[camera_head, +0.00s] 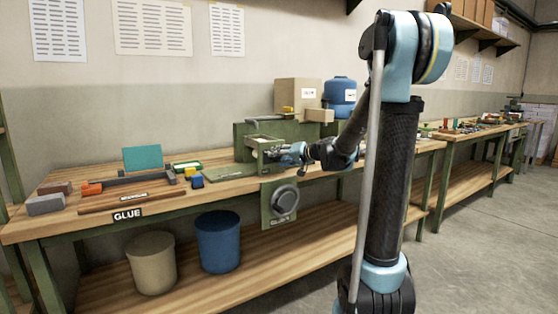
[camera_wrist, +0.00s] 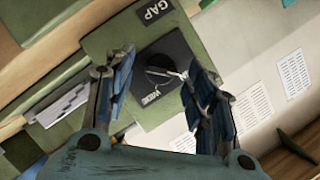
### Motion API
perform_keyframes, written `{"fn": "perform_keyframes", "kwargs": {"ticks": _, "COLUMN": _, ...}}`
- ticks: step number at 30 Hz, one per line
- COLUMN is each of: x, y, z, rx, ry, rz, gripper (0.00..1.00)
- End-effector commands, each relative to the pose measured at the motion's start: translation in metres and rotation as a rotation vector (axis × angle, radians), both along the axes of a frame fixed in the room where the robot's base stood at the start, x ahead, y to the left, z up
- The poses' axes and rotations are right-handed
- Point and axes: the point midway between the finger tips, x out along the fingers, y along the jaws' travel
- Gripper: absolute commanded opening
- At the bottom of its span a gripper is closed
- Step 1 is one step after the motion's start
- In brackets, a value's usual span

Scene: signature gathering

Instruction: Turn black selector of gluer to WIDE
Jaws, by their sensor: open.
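The gluer is a green machine (camera_head: 245,138) on the workbench. In the wrist view its green panel (camera_wrist: 105,40) carries a black square plate with the round black selector (camera_wrist: 158,70) and a light pointer on it. The pointer's tip lies toward the right finger. In the head view my gripper (camera_head: 288,154) is at the machine's front; the selector is hidden there.
A big grey dial (camera_head: 285,201) hangs on a green plate below the bench edge. A cardboard box (camera_head: 296,92) and blue canister (camera_head: 339,92) stand behind. Bins (camera_head: 218,243) stand below.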

Motion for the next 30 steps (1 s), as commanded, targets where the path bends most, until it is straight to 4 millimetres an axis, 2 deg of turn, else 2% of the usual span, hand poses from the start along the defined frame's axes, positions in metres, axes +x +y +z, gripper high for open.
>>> {"fn": "perform_keyframes", "kwargs": {"ticks": 12, "x": 0.0034, "y": 0.0044, "z": -0.0017, "rx": 0.000, "ry": 0.000, "rz": 0.000, "gripper": 0.50}}
{"fn": "perform_keyframes", "kwargs": {"ticks": 18, "x": 0.0034, "y": 0.0042, "z": -0.0017, "rx": 0.000, "ry": 0.000, "rz": 0.000, "gripper": 0.06}}
{"fn": "perform_keyframes", "kwargs": {"ticks": 30, "x": 0.0039, "y": 0.0030, "z": -0.0027, "rx": 0.035, "ry": 0.024, "rz": -0.003, "gripper": 0.06}}
